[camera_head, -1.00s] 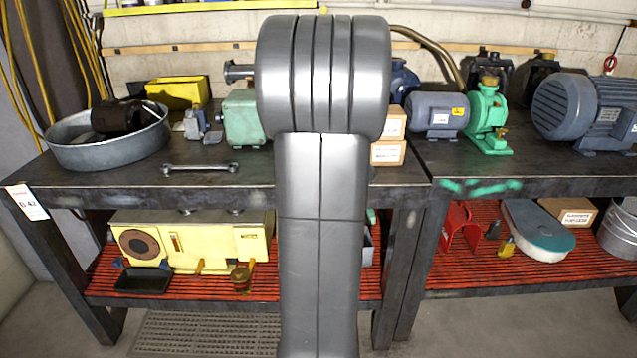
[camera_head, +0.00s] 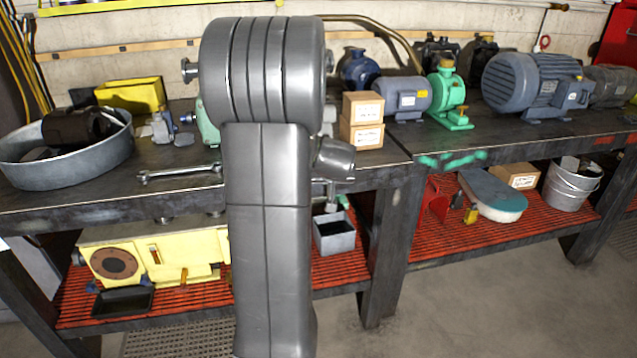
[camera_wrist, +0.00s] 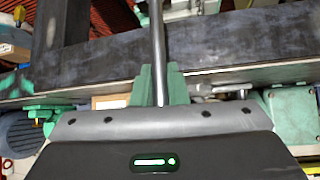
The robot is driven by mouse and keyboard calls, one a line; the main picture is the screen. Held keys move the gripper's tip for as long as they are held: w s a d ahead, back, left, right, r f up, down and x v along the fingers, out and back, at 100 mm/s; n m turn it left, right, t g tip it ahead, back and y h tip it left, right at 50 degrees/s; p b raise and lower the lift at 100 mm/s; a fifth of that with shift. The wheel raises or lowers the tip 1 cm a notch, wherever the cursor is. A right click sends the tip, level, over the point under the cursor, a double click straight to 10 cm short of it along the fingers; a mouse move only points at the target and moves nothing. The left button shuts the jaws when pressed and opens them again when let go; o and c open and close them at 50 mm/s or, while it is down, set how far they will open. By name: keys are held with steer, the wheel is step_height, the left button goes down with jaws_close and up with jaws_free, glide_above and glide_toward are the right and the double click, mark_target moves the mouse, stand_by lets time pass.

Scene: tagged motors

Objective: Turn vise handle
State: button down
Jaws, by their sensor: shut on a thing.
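The vise is mostly hidden behind my arm in the head view; a strip of green casting, likely its body (camera_head: 207,124), shows at the arm's left edge. In the wrist view a long bare metal rod, the vise handle (camera_wrist: 157,38), runs down from the top edge between my green fingers. My gripper (camera_wrist: 160,78) is shut on this rod. Part of a green and grey casting shows at the top of the wrist view, beside the rod. The handle's far end and its joint to the vise are out of sight.
The dark bench top carries a round metal pan (camera_head: 68,160), a wrench (camera_head: 178,173), stacked cardboard boxes (camera_head: 362,120) and several motors, including a large grey one (camera_head: 530,85). Below, a red slatted shelf (camera_head: 440,245) holds a yellow machine (camera_head: 150,258) and a grey bin (camera_head: 335,235).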

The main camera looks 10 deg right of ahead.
steer(key=shift+w+r, duration=0.25)
steer(key=c, duration=1.4)
jaws_free()
steer(key=shift+f, duration=0.1)
steer(key=shift+c, duration=0.2)
steer(key=shift+f, duration=0.1)
steer(key=v, duration=1.4)
steer(key=x, duration=1.4)
steer(key=shift+f, duration=0.1)
